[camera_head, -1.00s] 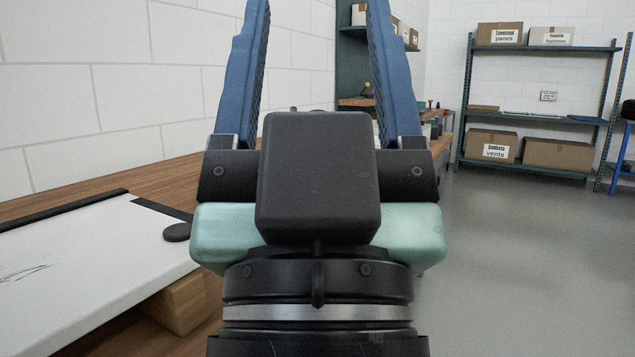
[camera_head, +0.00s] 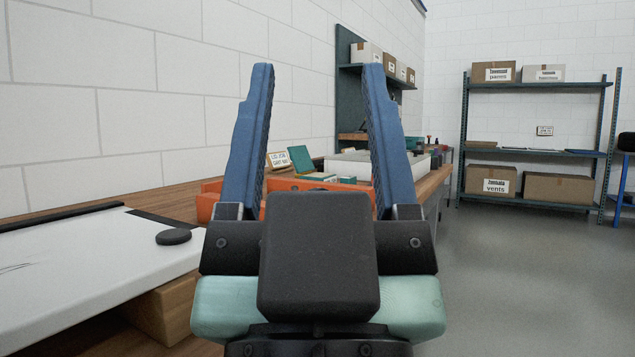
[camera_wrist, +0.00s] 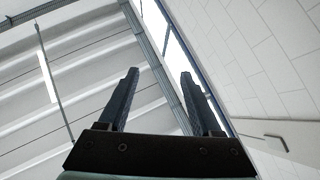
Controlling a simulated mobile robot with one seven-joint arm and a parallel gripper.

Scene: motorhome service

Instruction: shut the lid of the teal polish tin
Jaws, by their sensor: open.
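My gripper (camera_head: 318,70) is open and empty, its two blue fingers pointing up in the head view. In the wrist view my gripper (camera_wrist: 158,73) shows open against the ceiling and wall. Between the fingers, farther off on the bench, a tilted teal panel (camera_head: 300,159) stands above a low teal piece (camera_head: 318,177). They look like the raised lid and body of the teal polish tin, but are too small to be sure. The gripper is well apart from them, and a finger stands close beside them in the picture.
An orange tray or box (camera_head: 283,184) lies partly hidden behind my gripper. A white tray (camera_head: 352,165) and a small sign (camera_head: 279,159) are beyond it. A white board (camera_head: 90,258) with a black puck (camera_head: 173,237) lies at left. Open floor (camera_head: 520,270) is at right.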

